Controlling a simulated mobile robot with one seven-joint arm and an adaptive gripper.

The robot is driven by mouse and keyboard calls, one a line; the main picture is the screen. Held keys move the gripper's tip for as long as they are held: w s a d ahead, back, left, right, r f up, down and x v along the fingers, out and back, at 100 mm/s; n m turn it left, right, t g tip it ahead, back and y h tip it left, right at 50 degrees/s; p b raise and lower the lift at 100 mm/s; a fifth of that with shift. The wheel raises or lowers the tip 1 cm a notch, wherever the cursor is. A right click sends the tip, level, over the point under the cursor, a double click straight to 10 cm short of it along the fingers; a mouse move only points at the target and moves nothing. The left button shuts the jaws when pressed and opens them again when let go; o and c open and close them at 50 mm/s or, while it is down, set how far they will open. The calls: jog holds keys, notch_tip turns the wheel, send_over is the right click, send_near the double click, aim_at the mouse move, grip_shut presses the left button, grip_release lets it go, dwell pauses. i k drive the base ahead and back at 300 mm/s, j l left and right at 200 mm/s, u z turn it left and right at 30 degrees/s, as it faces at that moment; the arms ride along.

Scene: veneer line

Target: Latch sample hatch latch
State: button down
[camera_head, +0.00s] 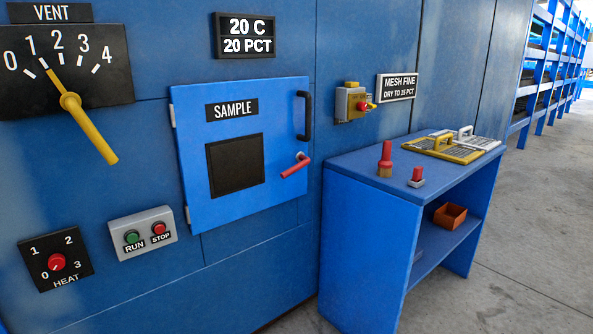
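The blue sample hatch (205,190) is in the middle left of the head view, labelled SAMPLE, with a dark square panel in it. It looks closed or nearly closed against the blue wall; I cannot tell if it is flush. A black handle (308,115) is at its upper right edge. The latch (295,166) has a red grip and a pale pivot near the hatch's right edge. Its red grip points down and left, over the hatch edge. My gripper is not in view.
A blue bench (345,175) stands to the right, bearing red-topped items and yellow-framed mesh screens (450,148). An orange box (450,215) is on its lower shelf. A vent lever (88,128), run/stop box (160,243) and heat knob (57,262) are left. Grey floor (530,225) is clear at right.

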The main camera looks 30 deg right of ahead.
aim_at(303, 161)
jog(key=l+z, duration=0.1)
jog(key=l, duration=0.3)
jog(key=i+l+z, duration=0.1)
jog(key=l, duration=0.35)
jog(key=i+l+z, duration=0.15)
jog(key=l, duration=0.25)
jog(key=i+l+z, duration=0.1)
jog(key=l, duration=0.3)
